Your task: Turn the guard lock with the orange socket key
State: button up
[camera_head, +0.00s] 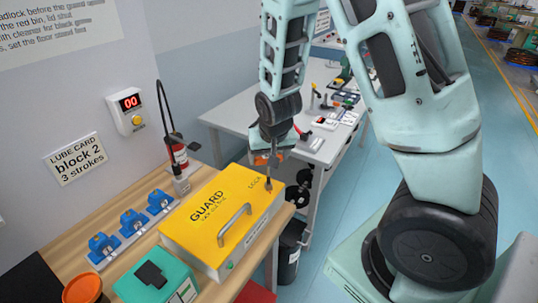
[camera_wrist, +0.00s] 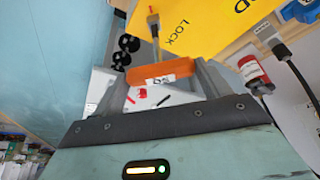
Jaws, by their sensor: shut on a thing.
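My gripper (camera_head: 268,156) is above the far right corner of the yellow guard (camera_head: 200,205), near the word LOCK. In the wrist view my gripper (camera_wrist: 160,78) is shut on the orange handle of the socket key (camera_wrist: 148,73), which lies crosswise between the fingers. The key's thin shaft (camera_wrist: 153,28) runs from the handle to the guard lock by the LOCK label. In the head view the shaft's lower end reaches the lock (camera_head: 268,187). Whether it is fully seated is hidden. The guard (camera_wrist: 205,18) is closed, with a grey handle on top.
On the wooden bench, blue padlock-like blocks (camera_head: 133,221), a teal box (camera_head: 158,280) and an orange bowl (camera_head: 82,289) lie left and in front of the guard. A red bottle (camera_head: 178,153) and black cable stand behind. A grey table (camera_head: 236,113) with small parts is beyond.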

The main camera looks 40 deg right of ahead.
jog(key=shift+f+b, duration=0.55)
jog(key=shift+f, duration=0.2)
jog(key=shift+r, duration=0.1)
dwell(0.3)
